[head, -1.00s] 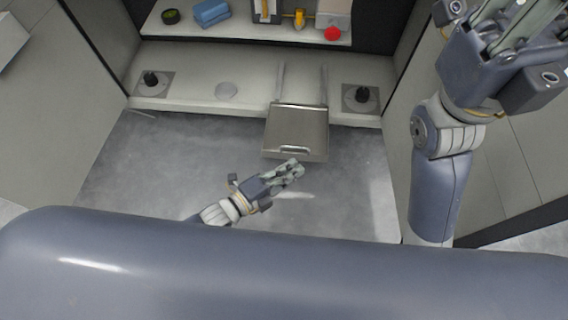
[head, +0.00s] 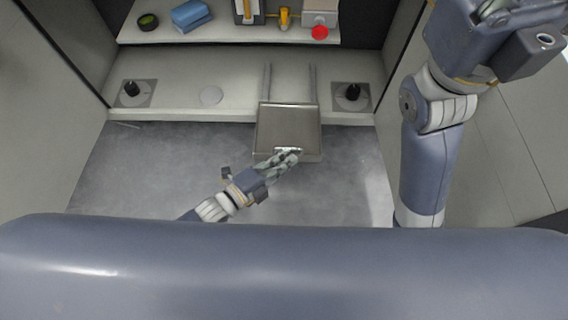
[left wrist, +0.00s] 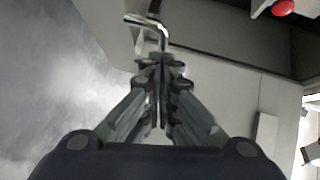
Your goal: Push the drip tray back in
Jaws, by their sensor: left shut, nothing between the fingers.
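The drip tray (head: 288,126) is a flat grey metal tray. It sticks out toward me from the bench front, with two rails (head: 312,85) behind it. Its front handle is mostly hidden by my left gripper in the head view; a shiny bent bar, seemingly this handle (left wrist: 150,24), shows in the left wrist view. My left gripper (head: 296,154) is shut and empty, with its fingertips at the tray's front edge. In the left wrist view its fingertips (left wrist: 160,64) are close to the bar; I cannot tell if they touch. My right gripper (head: 505,10) is raised at the top right, its fingers cut off.
Two black knobs on square plates stand on the bench, one left (head: 132,89) and one right (head: 352,92). A shelf behind holds a blue folded cloth (head: 190,15) and a red button (head: 319,32). Side walls enclose the bay.

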